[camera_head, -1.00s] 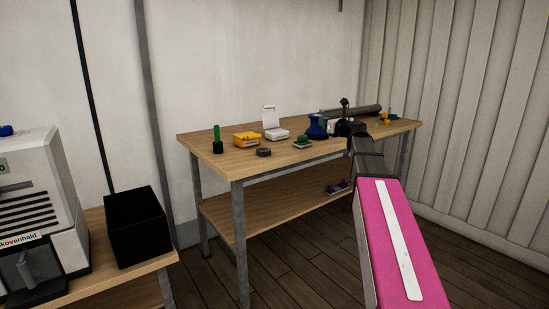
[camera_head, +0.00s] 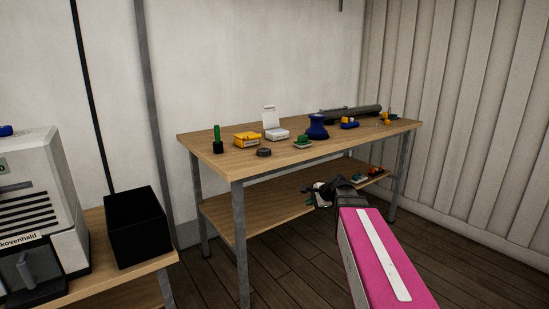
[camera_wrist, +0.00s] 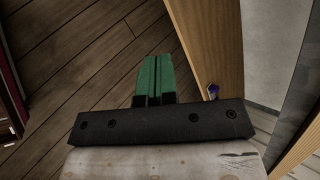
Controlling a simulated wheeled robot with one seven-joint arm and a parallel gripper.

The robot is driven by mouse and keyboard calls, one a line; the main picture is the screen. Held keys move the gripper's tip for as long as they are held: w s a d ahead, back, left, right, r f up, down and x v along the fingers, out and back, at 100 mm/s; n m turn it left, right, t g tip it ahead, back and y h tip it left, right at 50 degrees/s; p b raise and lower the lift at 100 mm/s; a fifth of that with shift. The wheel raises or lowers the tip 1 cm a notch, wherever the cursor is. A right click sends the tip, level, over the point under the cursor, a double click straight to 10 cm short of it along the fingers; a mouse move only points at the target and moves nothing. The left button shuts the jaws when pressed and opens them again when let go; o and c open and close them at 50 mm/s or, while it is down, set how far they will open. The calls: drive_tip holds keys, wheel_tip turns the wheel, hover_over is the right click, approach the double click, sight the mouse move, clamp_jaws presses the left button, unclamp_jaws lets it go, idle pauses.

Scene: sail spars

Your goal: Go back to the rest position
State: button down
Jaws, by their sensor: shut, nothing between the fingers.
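My gripper (camera_head: 322,200) is in front of the workbench, at about the height of its lower shelf in the head view. In the wrist view its two green fingers (camera_wrist: 155,80) lie close together with nothing between them. The floor (camera_wrist: 80,65) shows beyond the fingers. My pink arm link covers part of the floor at the lower right of the head view.
The workbench top (camera_head: 225,166) carries a blue vase-like object (camera_head: 317,127), a yellow box (camera_head: 246,139), a white open box (camera_head: 275,133) and a dark tube (camera_head: 350,111). Small items (camera_head: 375,171) lie on the lower shelf (camera_head: 245,213). A black bin (camera_head: 137,228) stands at left.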

drive_tip(key=s+d+f+n+g+h, duration=0.2)
drive_tip(key=s+f+n+g+h, duration=0.1)
drive_tip(key=s+f+n, duration=0.3)
drive_tip(key=s+d+f+n+g+h, duration=0.1)
drive_tip(key=s+f+n+g+h, duration=0.2)
drive_tip(key=s+f+n, duration=0.4)
drive_tip(key=s+f, duration=0.4)
drive_tip(key=s, duration=0.3)
drive_tip(key=shift+s+d+f+g+h, duration=0.25)
drive_tip(key=shift+d+g+h, duration=0.05)
drive_tip(key=shift+d+h, duration=0.1)
